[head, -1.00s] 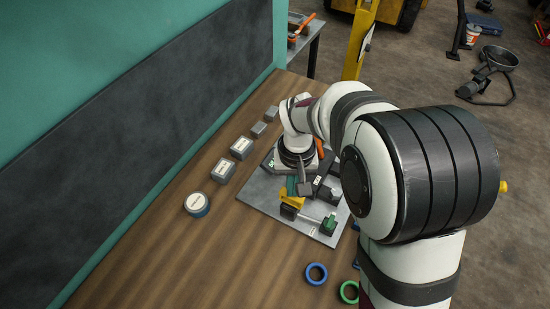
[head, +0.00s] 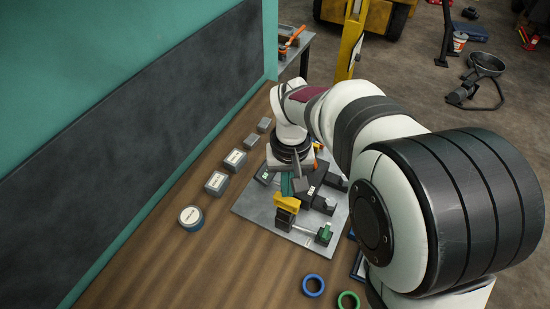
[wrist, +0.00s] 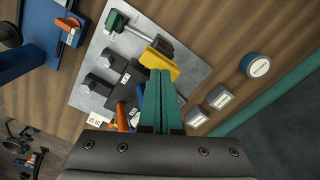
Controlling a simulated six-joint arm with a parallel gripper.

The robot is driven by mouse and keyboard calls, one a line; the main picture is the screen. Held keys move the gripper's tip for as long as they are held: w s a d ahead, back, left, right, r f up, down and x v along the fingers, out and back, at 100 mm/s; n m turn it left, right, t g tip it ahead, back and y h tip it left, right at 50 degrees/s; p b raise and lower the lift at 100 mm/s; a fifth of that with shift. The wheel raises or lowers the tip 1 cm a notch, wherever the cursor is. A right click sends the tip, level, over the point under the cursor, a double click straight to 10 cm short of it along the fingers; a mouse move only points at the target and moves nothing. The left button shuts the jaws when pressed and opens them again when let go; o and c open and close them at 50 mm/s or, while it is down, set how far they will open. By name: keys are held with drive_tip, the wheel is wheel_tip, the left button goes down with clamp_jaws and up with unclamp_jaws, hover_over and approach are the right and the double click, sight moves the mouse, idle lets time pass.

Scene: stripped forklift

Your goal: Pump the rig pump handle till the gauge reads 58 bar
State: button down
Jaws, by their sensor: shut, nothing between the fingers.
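The rig is a grey plate (head: 247,212) on the wooden bench, carrying dark blocks, a yellow block (head: 287,202) and a rod running to a green-topped block (head: 323,234). My gripper (wrist: 161,72) has its two green fingers together, with nothing between them. In the wrist view its tips lie over the plate beside the yellow block (wrist: 160,64); I cannot tell whether they touch anything. An orange part (wrist: 122,116) and a blue part beside the fingers are partly hidden; I cannot tell whether either is the pump handle. No gauge reading is legible.
A round tin (head: 191,217) and several grey labelled boxes (head: 216,182) line the bench left of the plate. A blue ring (head: 313,285) and a green ring (head: 348,300) lie near the front. A dark and green wall (head: 130,130) bounds the left.

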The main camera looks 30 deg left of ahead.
sight(287, 200)
drive_tip(key=shift+f, duration=2.55)
drive_tip(key=shift+r, duration=2.55)
drive_tip(key=s+d+r+m+y, duration=0.1)
drive_tip(key=s+d+r+m, duration=0.35)
drive_tip(key=d, duration=0.45)
drive_tip(key=s+d+r+m, duration=0.3)
drive_tip(key=s+d, duration=0.2)
drive_tip(key=d, duration=0.4)
drive_tip(key=s+d+f+m, duration=0.1)
drive_tip(key=s+d+m, duration=0.2)
drive_tip(key=s, duration=0.5)
drive_tip(key=shift+d+f+m+y, duration=0.3)
drive_tip(key=shift+m+y, duration=0.1)
drive_tip(key=shift+m, duration=0.15)
